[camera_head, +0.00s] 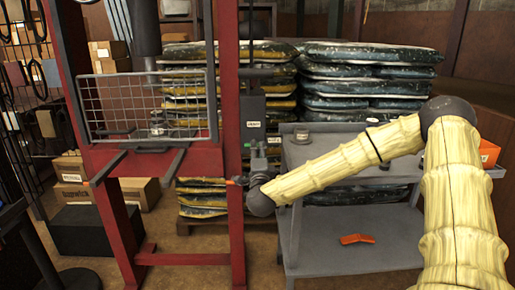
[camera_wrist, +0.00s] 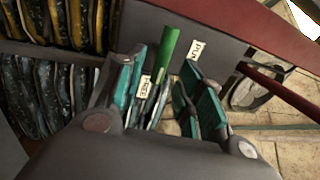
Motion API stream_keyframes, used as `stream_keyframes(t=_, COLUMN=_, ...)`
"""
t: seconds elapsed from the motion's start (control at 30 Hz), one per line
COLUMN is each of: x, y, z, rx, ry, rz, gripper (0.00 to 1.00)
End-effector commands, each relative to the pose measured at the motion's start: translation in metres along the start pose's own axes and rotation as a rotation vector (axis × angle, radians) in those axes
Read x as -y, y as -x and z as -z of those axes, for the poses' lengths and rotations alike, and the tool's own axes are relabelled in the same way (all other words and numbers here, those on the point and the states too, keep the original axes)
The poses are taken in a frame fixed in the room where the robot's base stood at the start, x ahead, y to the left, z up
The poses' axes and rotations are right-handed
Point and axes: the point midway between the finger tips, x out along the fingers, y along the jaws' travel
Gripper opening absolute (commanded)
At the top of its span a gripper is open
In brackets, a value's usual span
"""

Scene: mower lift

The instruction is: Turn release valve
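A red press frame (camera_head: 229,85) stands left of centre. A dark grey box (camera_head: 252,108) with a small white label is at its right post. My gripper (camera_head: 258,160) is just below this box, close to the post. In the wrist view, my gripper (camera_wrist: 167,95) has its teal-padded fingers apart. A green bar (camera_wrist: 169,45) and a small white label (camera_wrist: 146,87) show in the gap between them. A second white label (camera_wrist: 196,49) is to the right of the bar. I cannot tell which part is the release valve, or whether the fingers touch anything.
A grey shelf cart (camera_head: 345,240) stands on the right with an orange object (camera_head: 357,239) on its lower shelf. Stacked bags (camera_head: 365,75) are behind it. A wire mesh guard (camera_head: 150,105) fronts the press. Cardboard boxes (camera_head: 75,192) lie at left.

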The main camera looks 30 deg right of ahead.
Motion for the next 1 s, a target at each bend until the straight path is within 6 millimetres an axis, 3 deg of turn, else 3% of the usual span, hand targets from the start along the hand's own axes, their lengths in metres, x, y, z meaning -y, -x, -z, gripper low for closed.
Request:
stream_keyframes(t=0.2, x=0.000, y=0.040, z=0.000, rx=0.001, ry=0.000, rz=-0.001, gripper=0.37)
stream_keyframes(t=0.4, x=0.000, y=0.063, z=0.000, rx=0.000, ry=0.001, rz=0.000, gripper=0.37)
stream_keyframes(t=1.0, x=0.000, y=0.072, z=0.001, rx=-0.002, ry=0.000, rz=0.001, gripper=0.37)
